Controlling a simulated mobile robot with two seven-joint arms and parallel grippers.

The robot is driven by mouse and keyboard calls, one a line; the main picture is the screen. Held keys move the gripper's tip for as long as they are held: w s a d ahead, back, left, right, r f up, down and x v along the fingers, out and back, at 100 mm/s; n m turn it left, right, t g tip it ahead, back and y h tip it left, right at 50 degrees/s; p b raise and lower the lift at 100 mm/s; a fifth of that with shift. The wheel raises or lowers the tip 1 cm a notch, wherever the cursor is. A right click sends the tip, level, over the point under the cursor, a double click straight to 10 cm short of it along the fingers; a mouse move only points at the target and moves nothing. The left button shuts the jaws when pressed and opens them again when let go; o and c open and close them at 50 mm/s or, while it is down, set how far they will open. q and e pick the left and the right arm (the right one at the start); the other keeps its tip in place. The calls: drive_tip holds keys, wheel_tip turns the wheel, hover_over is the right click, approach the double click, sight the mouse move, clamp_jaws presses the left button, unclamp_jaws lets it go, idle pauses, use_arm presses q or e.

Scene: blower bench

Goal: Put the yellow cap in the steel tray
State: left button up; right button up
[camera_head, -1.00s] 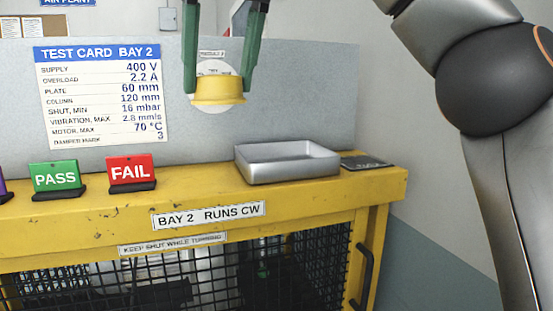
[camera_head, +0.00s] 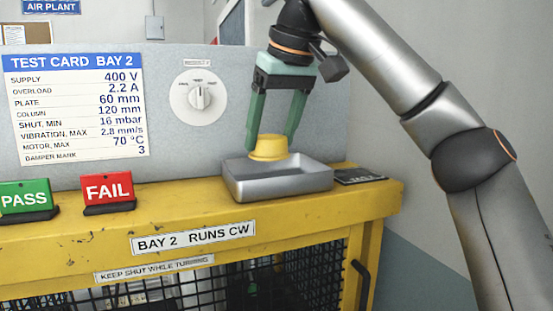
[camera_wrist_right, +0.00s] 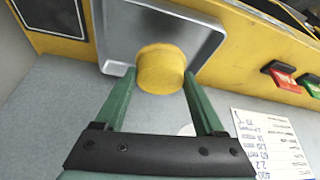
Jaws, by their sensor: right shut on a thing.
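The yellow cap (camera_head: 269,148) is between the green fingertips of my right gripper (camera_head: 268,150), which is shut on it. In the head view the cap is at the back part of the steel tray (camera_head: 282,188), at about the height of its rim; I cannot tell whether it touches the tray. In the right wrist view the cap (camera_wrist_right: 161,68) overlaps the tray's near edge, with the tray (camera_wrist_right: 125,22) behind it and the gripper's fingers (camera_wrist_right: 162,95) on both sides. My left gripper does not show.
The tray stands on the yellow bench top (camera_head: 150,198). A dark flat plate (camera_head: 358,176) lies right of it. The red FAIL sign (camera_head: 107,188) and green PASS sign (camera_head: 25,197) stand to the left. A grey panel with a rotary knob (camera_head: 199,96) rises behind.

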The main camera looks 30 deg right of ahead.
sight(276, 159)
drive_tip(key=shift+w+d+f, duration=0.2)
drive_tip(key=shift+d+f, duration=0.2)
drive_tip(key=shift+f, duration=0.15)
drive_tip(key=shift+d+f, duration=0.2)
drive_tip(key=shift+f, duration=1.6)
drive_tip(key=o, duration=1.3)
drive_tip(key=v, duration=1.2)
